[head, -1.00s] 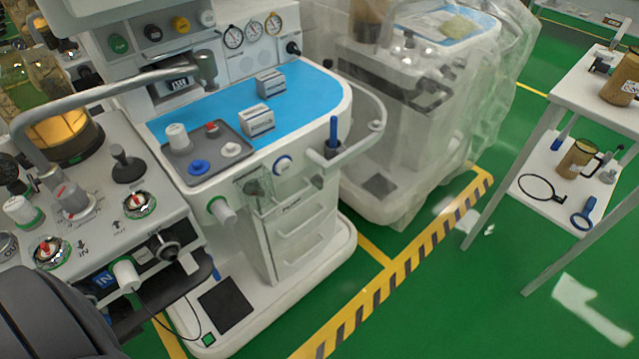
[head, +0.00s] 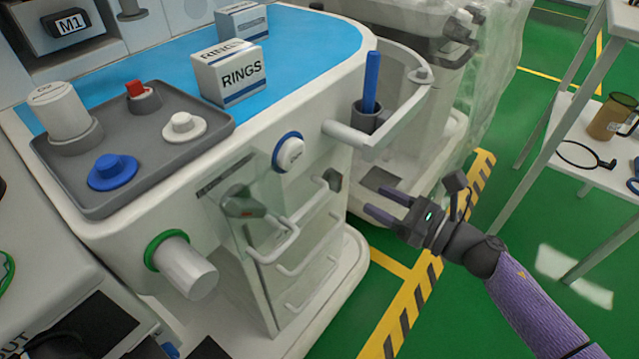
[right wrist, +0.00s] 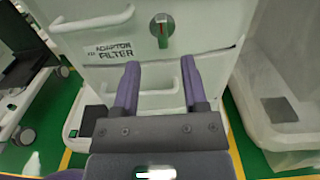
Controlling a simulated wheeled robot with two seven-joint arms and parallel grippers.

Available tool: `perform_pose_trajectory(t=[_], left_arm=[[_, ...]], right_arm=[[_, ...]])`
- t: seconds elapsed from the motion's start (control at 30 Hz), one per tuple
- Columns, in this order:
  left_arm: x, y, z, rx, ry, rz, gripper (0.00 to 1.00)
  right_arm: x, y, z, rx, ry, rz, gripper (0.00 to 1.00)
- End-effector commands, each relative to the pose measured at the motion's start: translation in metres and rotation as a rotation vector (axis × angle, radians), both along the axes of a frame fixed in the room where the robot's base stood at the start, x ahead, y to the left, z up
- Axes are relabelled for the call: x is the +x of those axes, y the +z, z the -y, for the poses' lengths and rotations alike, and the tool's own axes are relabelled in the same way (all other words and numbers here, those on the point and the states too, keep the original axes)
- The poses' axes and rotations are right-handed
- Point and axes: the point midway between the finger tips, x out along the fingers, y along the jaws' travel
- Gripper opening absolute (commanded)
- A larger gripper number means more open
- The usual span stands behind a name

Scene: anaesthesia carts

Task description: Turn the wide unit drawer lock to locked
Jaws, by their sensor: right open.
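The drawer lock is a grey knob (head: 243,203) on the upper drawer front of the near white unit (head: 325,75), in the middle of the head view. In the right wrist view the lock knob (right wrist: 161,28) appears upright at top centre, with a green mark beneath it. My right gripper (head: 388,203) is open and empty, to the right of the drawer front and apart from the lock. Its two purple fingers (right wrist: 157,88) point toward the drawers in the right wrist view, below the lock. My left gripper is not in view.
A side rail (head: 375,140) with a blue-handled holder juts out above my right gripper. A white knob with a green ring (head: 185,266) sticks out left of the drawers. Drawer handles (head: 310,255) protrude below the lock. Green floor is open at right, before a white table (head: 590,165).

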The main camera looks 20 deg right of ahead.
Motion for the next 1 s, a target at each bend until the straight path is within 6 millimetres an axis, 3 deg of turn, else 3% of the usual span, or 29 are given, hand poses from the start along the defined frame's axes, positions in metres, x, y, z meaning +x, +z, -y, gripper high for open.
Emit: perform_pose_trajectory(t=[0.1,0.3,0.67,0.93,1.0], left_arm=[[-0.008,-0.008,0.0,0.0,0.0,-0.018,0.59],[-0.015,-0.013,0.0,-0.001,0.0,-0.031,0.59],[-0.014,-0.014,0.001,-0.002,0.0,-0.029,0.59],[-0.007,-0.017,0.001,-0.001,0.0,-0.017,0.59],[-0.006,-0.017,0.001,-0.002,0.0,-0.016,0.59]], right_arm=[[0.025,-0.002,-0.019,0.003,0.001,0.002,0.56],[0.054,-0.002,-0.041,0.007,-0.004,-0.004,0.56],[0.062,0.0,-0.048,0.008,-0.005,-0.006,0.56],[0.062,0.0,-0.047,0.008,-0.005,-0.006,0.03],[0.062,0.0,-0.047,0.009,-0.005,-0.007,0.0]])
